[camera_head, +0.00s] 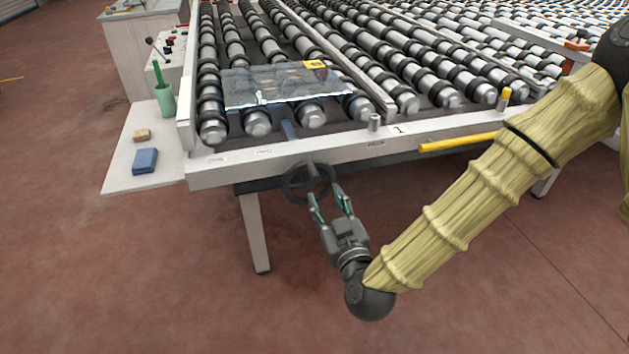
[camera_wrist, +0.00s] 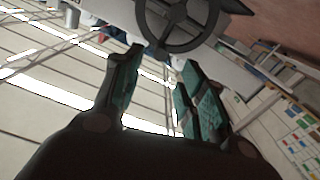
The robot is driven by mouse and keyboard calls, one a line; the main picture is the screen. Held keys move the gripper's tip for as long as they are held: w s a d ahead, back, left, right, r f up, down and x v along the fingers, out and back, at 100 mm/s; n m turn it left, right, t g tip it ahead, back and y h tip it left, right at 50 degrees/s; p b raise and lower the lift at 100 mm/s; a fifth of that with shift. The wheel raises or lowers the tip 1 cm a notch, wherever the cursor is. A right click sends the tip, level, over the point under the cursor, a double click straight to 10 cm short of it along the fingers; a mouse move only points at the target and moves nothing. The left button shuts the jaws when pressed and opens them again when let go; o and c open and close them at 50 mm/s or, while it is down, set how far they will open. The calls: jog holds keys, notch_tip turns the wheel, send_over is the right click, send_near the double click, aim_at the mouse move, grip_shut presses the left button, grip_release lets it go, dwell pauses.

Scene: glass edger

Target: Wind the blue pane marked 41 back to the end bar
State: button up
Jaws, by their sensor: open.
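A bluish, reflective pane (camera_head: 285,86) with a yellow label at its far right corner lies flat on the black-and-grey rollers at the left of the conveyor. The number on the label is too small to read. A dark handwheel (camera_head: 308,181) sits under the front rail, below the pane; it also shows at the top of the wrist view (camera_wrist: 178,22). My gripper (camera_head: 329,196) is open in front of the handwheel, its fingertips near the lower right of the rim. In the wrist view the fingers (camera_wrist: 160,70) are apart with nothing held between them. Contact with the wheel cannot be told.
The white front rail (camera_head: 340,150) runs above the handwheel, with a yellow bar (camera_head: 458,142) along it to the right. A side shelf at left holds a blue block (camera_head: 145,161), a tan block (camera_head: 142,135) and a green cup (camera_head: 165,100). A table leg (camera_head: 255,232) stands left of the wheel.

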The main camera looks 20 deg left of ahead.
aim_at(318, 182)
jog(key=x, duration=1)
jog(key=shift+w+a+p, duration=0.15)
jog(key=shift+p, duration=0.25)
jog(key=shift+c, duration=0.5)
grip_shut()
